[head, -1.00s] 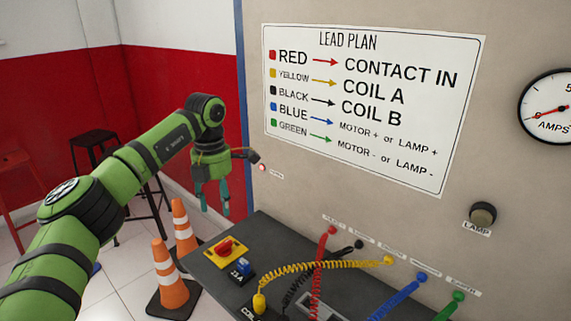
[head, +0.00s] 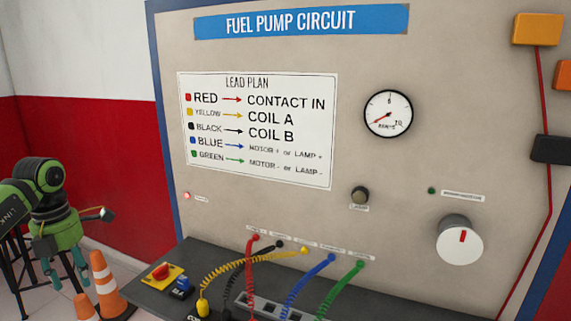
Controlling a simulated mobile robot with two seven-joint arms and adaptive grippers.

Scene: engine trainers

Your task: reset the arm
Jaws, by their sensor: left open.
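My green left arm comes in at the left edge of the head view. Its left gripper (head: 62,262) points down in front of the orange cones, left of the bench, with its teal fingers apart and nothing between them. It is clear of the panel and the leads. My right gripper is out of view. The fuel pump circuit panel (head: 290,60) stands upright, with the lead plan sign (head: 258,130) on it. Red (head: 251,275), yellow (head: 245,264), black (head: 236,277), blue (head: 307,284) and green (head: 341,288) leads hang from the panel's lower sockets.
A dark bench shelf (head: 150,298) below the panel carries a red knob on a yellow base (head: 161,272) and a blue part (head: 183,284). Orange cones (head: 104,280) stand on the floor at its left. An amps gauge (head: 388,114), lamp (head: 360,195) and large dial (head: 460,240) are on the panel.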

